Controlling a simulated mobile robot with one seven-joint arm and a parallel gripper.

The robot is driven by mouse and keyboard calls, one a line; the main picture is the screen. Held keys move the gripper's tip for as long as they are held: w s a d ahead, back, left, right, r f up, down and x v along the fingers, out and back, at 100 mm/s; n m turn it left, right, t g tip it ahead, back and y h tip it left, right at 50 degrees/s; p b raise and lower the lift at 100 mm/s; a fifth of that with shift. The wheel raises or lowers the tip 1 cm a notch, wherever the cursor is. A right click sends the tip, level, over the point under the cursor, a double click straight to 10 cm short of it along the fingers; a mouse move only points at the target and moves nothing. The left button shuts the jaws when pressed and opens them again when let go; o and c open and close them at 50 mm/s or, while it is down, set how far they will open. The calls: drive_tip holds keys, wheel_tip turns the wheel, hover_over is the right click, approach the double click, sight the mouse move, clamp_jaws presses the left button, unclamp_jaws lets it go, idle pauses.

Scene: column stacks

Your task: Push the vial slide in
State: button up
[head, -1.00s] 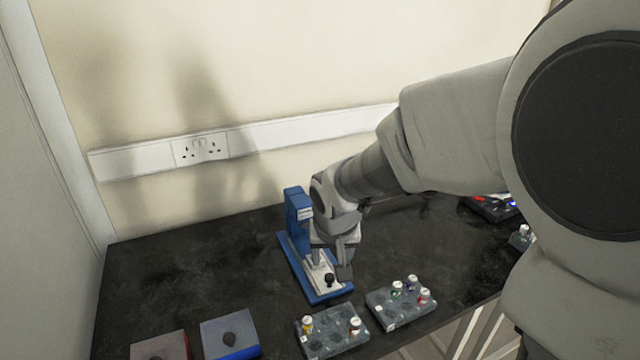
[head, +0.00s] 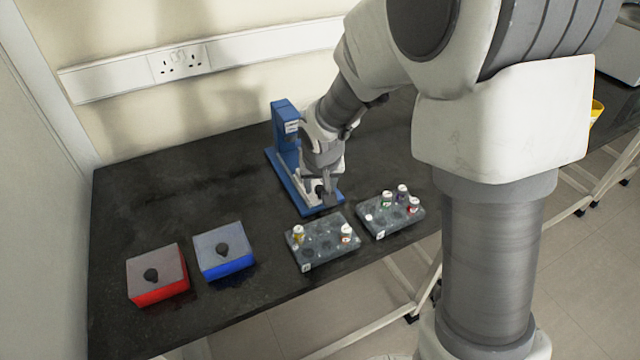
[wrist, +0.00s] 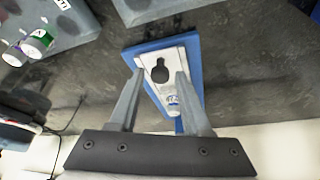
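The blue device (head: 284,118) stands upright on the dark bench, its flat base reaching toward the front edge. Its white slide (wrist: 147,61) lies along that base and projects out in front of the upright part. A black knob (wrist: 160,69) is near the slide's outer end, and a vial (wrist: 172,99) sits on the slide closer to the upright part. My gripper (wrist: 156,76) is open, pointing down over the slide. In the wrist view its fingers lie either side of the slide's outer part; contact is not visible. In the head view my gripper partly hides the slide.
Two grey vial racks (head: 322,243) (head: 391,215) stand just in front of the device, close to my gripper. A red-sided box (head: 158,276) and a blue-sided box (head: 224,250), each with a dark knob, are at left.

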clamp_jaws()
idle(1.2)
